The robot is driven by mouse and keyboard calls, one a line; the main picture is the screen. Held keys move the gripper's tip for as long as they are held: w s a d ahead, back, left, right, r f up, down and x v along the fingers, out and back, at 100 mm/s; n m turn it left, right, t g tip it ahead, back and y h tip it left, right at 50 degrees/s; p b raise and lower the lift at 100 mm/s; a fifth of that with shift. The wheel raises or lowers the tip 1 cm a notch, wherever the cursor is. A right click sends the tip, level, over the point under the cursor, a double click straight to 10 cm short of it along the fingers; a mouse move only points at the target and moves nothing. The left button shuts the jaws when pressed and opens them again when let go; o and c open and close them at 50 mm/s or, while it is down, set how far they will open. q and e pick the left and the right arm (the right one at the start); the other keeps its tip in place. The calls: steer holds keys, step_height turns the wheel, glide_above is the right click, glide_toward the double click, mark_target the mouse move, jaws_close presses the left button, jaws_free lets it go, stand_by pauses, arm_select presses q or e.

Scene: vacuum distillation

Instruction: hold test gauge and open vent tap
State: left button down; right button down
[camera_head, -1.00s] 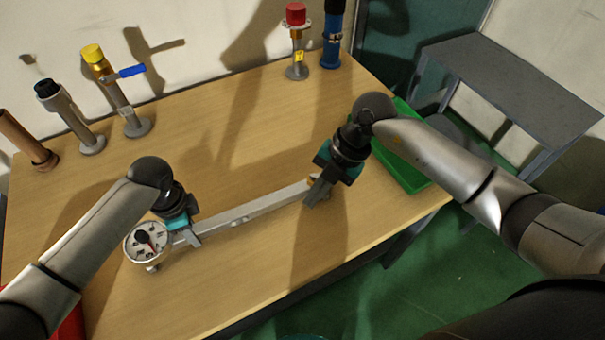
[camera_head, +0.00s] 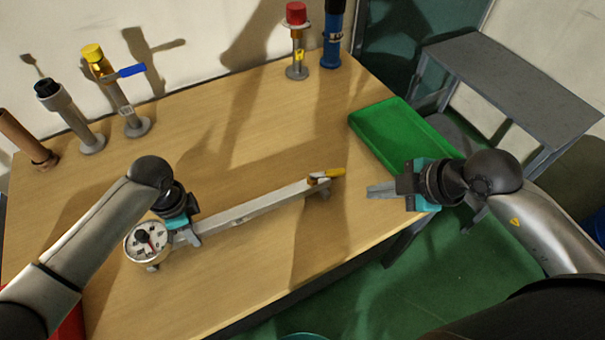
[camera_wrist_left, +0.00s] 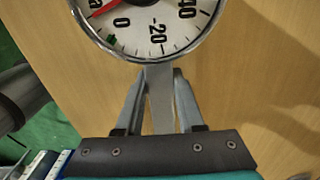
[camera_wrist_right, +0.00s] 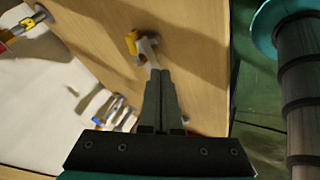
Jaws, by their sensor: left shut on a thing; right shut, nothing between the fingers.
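The test gauge (camera_head: 147,241) is a round white dial with a red needle at the left end of a long grey bar (camera_head: 250,208) on the wooden table. My left gripper (camera_head: 188,238) is shut on the grey piece just beside the dial; the left wrist view shows the dial (camera_wrist_left: 145,25) beyond its fingers (camera_wrist_left: 160,85). The vent tap, with a yellow lever (camera_head: 328,173), is at the bar's right end, its lever pointing right. It also shows in the right wrist view (camera_wrist_right: 131,43). My right gripper (camera_head: 370,191) is shut and empty, right of the tap and apart from it.
A green tray (camera_head: 375,128) lies at the table's right edge, behind the right gripper. Several pipe stubs stand along the back, including a yellow-capped one (camera_head: 112,88) with a blue lever and a red-capped one (camera_head: 297,45). A grey side table (camera_head: 510,80) stands at right.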

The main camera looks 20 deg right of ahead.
mark_target(328, 174)
steer(key=x, duration=0.9)
steer(key=shift+w+d, duration=0.15)
steer(key=w, duration=0.2)
steer(key=shift+w+f, duration=0.25)
steer(key=shift+w, duration=0.1)
steer(key=shift+w+d, duration=0.1)
steer(key=shift+w, duration=0.65)
